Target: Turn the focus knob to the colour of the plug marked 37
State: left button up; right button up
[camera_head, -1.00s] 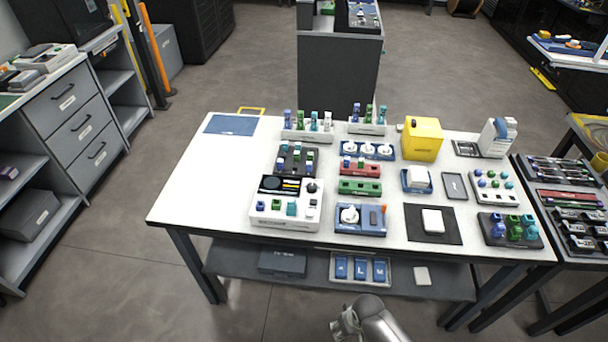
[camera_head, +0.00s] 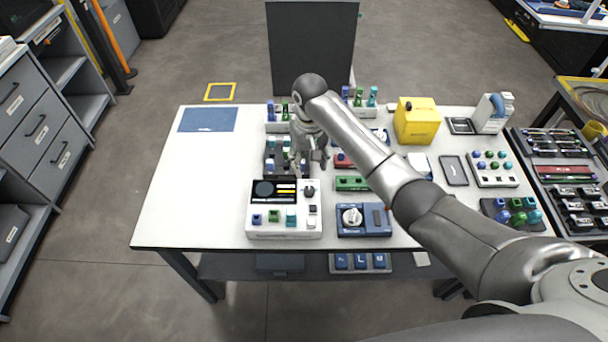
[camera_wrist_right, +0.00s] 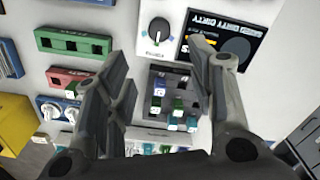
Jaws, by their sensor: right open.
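A white splicer device (camera_head: 255,231) with a dark screen stands at the front of the table. A black knob (camera_head: 309,191) sits right of its screen. In the right wrist view the black knob (camera_wrist_right: 158,31) has a white pointer line. Blue, green and teal plugs (camera_head: 274,216) sit along the device's front. My right gripper (camera_head: 310,166) is open and empty above a dark rack behind the device; in the right wrist view its fingers (camera_wrist_right: 160,62) stand apart. The rack (camera_wrist_right: 154,104) holds purple, green and teal plugs with small marks. I cannot read any 37. My left gripper is out of view.
A blue box with a white dial (camera_head: 352,216) stands right of the device. A green block (camera_head: 351,183) and a yellow box (camera_head: 416,122) are behind it. My right arm crosses the table's right half. The table's left side is clear beside a blue mat (camera_head: 208,119).

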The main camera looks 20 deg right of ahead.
aim_at(309, 190)
jog(key=shift+s+f+p, duration=0.2)
jog(key=shift+s+f, duration=0.2)
jog(key=shift+f, duration=0.2)
jog(key=shift+s+f+p, duration=0.15)
jog(key=shift+s+f, duration=0.25)
jog(key=shift+f, duration=0.2)
notch_tip(309, 190, down, 3)
jog(key=shift+w+f, duration=0.1)
jog(key=shift+f, duration=0.1)
jog(key=f, duration=0.2)
jog(key=shift+w+f, duration=0.2)
jog(key=shift+f, duration=0.15)
jog(key=shift+s+f, duration=0.1)
jog(key=shift+f, duration=0.7)
jog(key=shift+c, duration=0.6)
jog(key=c, duration=0.9)
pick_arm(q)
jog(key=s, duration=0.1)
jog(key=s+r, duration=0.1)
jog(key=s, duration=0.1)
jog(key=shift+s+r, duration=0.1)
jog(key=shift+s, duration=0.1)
pick_arm(e)
jog(key=shift+c, duration=0.2)
pick_arm(q)
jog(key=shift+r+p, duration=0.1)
jog(key=shift+p, duration=0.2)
